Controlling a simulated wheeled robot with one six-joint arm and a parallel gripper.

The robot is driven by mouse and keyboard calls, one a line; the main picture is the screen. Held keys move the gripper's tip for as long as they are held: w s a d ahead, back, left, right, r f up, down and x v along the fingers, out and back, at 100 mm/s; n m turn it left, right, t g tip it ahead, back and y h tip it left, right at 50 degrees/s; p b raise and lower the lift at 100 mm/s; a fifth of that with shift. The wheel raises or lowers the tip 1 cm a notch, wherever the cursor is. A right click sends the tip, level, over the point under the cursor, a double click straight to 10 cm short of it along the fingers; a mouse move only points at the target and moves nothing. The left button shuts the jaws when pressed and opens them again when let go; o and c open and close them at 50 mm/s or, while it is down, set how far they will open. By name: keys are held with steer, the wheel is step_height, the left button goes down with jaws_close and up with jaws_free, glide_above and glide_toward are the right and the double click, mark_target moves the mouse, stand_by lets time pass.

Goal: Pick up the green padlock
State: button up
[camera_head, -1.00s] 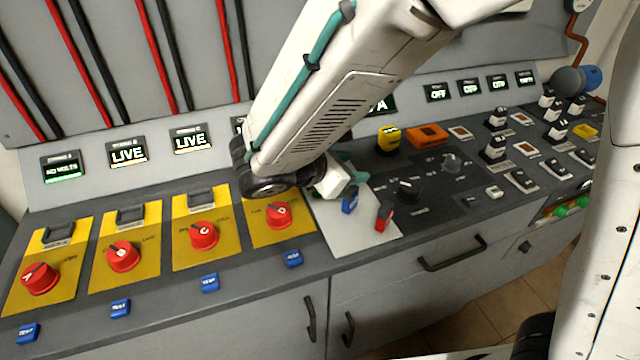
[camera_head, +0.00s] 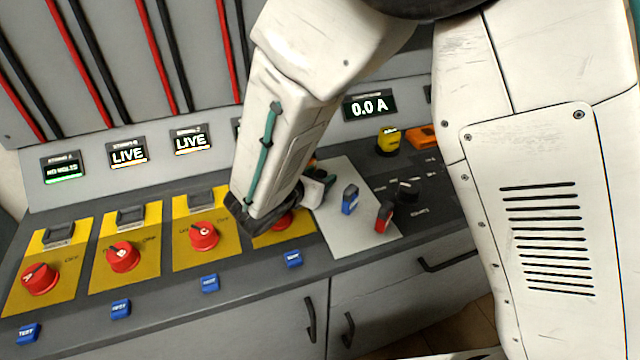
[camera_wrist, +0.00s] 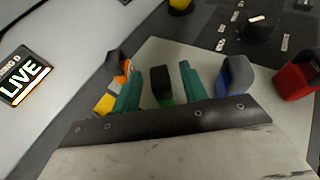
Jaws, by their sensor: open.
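The green padlock (camera_wrist: 167,101) shows in the wrist view as a dark upper part with a small strip of green below. Most of its body is hidden behind my gripper's edge. My gripper (camera_wrist: 159,72) is open, with one teal finger to the left of the padlock and one to the right, and gaps on both sides. In the head view my gripper (camera_head: 320,184) is low over the left part of the pale grey plate (camera_head: 352,237). I cannot make out the green padlock clearly there.
A blue padlock (camera_wrist: 236,78) stands just right of the right finger, with a red padlock (camera_wrist: 295,80) further right. An orange and yellow object (camera_wrist: 110,97) is close left of the left finger. Red rotary switches on yellow panels (camera_head: 204,236) line the console at left.

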jaws_close()
steer(key=shift+r, duration=0.15)
